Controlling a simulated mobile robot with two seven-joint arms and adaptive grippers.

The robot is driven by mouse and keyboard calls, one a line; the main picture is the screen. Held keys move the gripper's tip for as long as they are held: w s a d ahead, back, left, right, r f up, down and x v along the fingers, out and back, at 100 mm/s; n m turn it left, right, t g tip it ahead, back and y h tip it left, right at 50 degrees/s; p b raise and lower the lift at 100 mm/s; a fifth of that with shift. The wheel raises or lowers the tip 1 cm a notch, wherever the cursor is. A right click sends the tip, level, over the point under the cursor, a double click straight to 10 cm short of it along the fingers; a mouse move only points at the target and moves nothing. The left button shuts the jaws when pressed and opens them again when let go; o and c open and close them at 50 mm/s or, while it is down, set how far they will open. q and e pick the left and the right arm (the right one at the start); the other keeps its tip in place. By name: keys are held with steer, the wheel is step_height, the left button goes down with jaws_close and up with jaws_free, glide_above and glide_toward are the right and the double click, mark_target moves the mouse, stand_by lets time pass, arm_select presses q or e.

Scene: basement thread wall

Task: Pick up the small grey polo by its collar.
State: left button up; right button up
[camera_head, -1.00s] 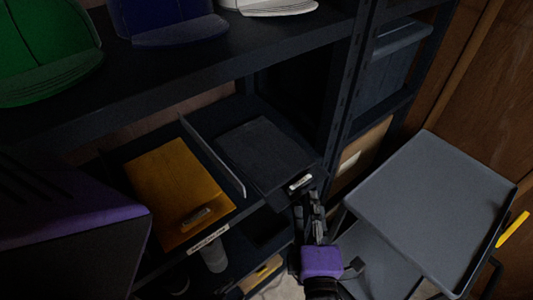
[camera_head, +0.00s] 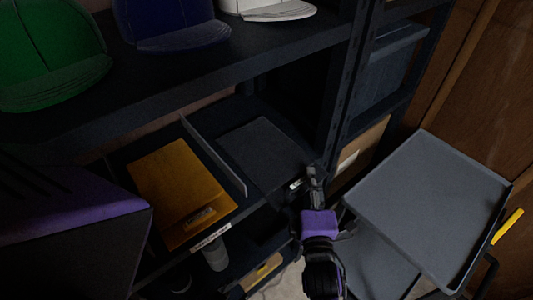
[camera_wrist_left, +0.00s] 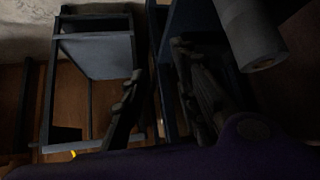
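The grey polo (camera_head: 262,150) lies folded flat in the right bay of the dark shelf in the head view. It is dark, and its collar cannot be made out clearly. My right gripper (camera_head: 312,176) is at the shelf's front edge, at the polo's near right corner, beside a small white label (camera_head: 296,184). Whether its fingers are apart or touch the cloth cannot be told. My left gripper (camera_wrist_left: 157,62) is open and empty in the left wrist view. In the head view a large purple and black part of my left arm fills the lower left.
A folded yellow polo (camera_head: 180,190) lies left of a thin divider (camera_head: 214,155). Green (camera_head: 45,55), blue (camera_head: 170,22) and white caps sit on the shelf above. A grey cart (camera_head: 430,205) stands at right with an empty top. A grey roll (camera_wrist_left: 250,35) shows in the left wrist view.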

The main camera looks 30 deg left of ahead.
jaws_close()
steer(key=shift+r, duration=0.1)
steer(key=shift+r, duration=0.1)
